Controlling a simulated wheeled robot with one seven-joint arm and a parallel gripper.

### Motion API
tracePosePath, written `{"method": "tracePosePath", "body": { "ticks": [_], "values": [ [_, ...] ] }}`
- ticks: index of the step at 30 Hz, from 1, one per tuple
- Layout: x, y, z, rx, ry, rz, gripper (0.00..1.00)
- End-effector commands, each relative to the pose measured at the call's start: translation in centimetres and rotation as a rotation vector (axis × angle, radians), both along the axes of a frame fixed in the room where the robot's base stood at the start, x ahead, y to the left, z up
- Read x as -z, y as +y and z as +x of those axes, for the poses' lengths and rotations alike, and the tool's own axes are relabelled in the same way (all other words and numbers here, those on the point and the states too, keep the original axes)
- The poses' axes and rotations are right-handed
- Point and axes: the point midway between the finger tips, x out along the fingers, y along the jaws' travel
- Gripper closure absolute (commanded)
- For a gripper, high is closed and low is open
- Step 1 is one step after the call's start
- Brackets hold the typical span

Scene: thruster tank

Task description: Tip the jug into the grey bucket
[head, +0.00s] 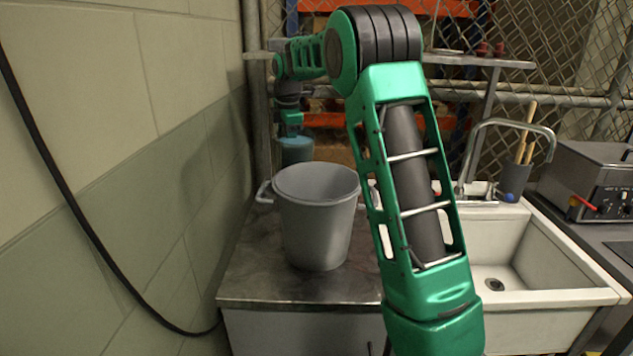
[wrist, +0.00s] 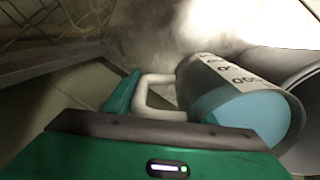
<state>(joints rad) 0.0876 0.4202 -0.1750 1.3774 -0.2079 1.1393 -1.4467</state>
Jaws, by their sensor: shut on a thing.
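The grey bucket (head: 318,225) stands upright on a metal-topped counter. It fills the right edge of the wrist view (wrist: 305,105). My gripper (head: 290,122) is behind and above the bucket in the head view. In the wrist view my gripper (wrist: 165,108) is shut on the pale handle of the jug (wrist: 222,88). The jug has a marked white strip and a blue-teal end facing the camera, and lies close beside the bucket in that view. A bluish part of the jug (head: 296,150) shows above the bucket's far rim. I cannot tell its exact tilt or whether it touches the bucket.
The tiled wall (head: 150,130) runs close along the left, with a black cable hanging on it. A white sink (head: 540,250) with a tap (head: 508,125) lies right of the counter (head: 265,275). A metal appliance (head: 600,180) stands at far right. Wire mesh (head: 560,50) closes the back.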

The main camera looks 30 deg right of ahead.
Motion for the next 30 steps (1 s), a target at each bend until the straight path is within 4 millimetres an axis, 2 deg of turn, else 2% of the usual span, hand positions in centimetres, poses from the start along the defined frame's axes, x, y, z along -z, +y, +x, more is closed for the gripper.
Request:
{"method": "tracePosePath", "body": {
  "ticks": [1,11,18,30],
  "values": [
    [-0.8,0.0,0.0,0.000,-0.020,-0.003,1.00],
    [-3.6,0.0,-0.5,0.001,-0.101,-0.017,1.00],
    [-6.4,0.2,-1.1,-0.001,-0.191,-0.031,1.00],
    [-9.4,0.4,-2.5,0.000,-0.370,-0.062,1.00]
  ]
}}
